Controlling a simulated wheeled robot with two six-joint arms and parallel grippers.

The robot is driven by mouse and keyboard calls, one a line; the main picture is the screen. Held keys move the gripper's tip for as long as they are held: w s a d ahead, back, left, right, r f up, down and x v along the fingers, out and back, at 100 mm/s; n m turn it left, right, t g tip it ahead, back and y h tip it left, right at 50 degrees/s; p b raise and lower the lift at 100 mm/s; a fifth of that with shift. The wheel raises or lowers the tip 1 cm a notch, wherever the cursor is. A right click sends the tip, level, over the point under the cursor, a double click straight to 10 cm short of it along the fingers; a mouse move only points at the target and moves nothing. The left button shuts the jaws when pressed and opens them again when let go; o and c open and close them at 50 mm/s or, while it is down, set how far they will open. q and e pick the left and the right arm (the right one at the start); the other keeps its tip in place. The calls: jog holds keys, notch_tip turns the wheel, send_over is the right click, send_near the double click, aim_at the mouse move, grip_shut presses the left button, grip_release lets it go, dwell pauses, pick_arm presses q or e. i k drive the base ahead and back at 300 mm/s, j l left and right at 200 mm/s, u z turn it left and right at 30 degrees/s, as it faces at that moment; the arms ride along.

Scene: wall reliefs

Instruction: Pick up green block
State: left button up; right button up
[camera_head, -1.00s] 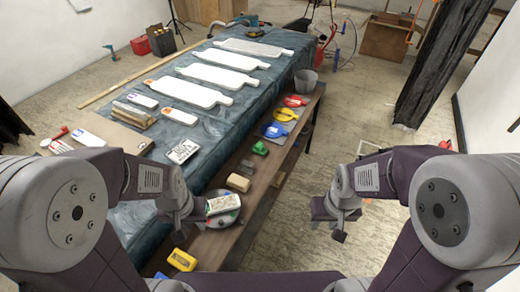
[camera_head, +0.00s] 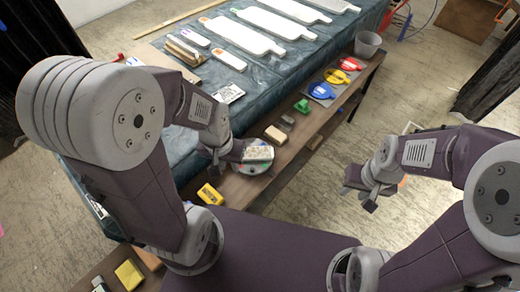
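The green block (camera_head: 302,106) is small and rests on the narrow brown wooden shelf beside the covered table. It lies between a tan block (camera_head: 276,135) and the blue, yellow and red pieces. My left gripper (camera_head: 225,158) is over the shelf by the round plate, lower left of the green block and apart from it. Its fingers are partly hidden, and I cannot tell their opening. My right gripper (camera_head: 360,194) hangs over the floor, right of the shelf. Its fingers look apart with nothing between them, and it is away from the green block.
The round plate (camera_head: 252,170) with a patterned piece and a yellow block (camera_head: 210,194) are near my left gripper. A grey bucket (camera_head: 367,45) stands at the shelf's far end. White relief boards (camera_head: 243,36) lie on the covered table.

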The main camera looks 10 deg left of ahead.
aim_at(301, 106)
jog(key=i+l+u, duration=0.1)
jog(key=i+u, duration=0.15)
jog(key=u, duration=0.15)
jog(key=i+l+u, duration=0.15)
jog(key=u, duration=0.2)
jog(key=i+l+u, duration=0.25)
jog(key=u, duration=0.15)
jog(key=i+l+u, duration=0.25)
jog(key=u, duration=0.15)
jog(key=l, duration=0.1)
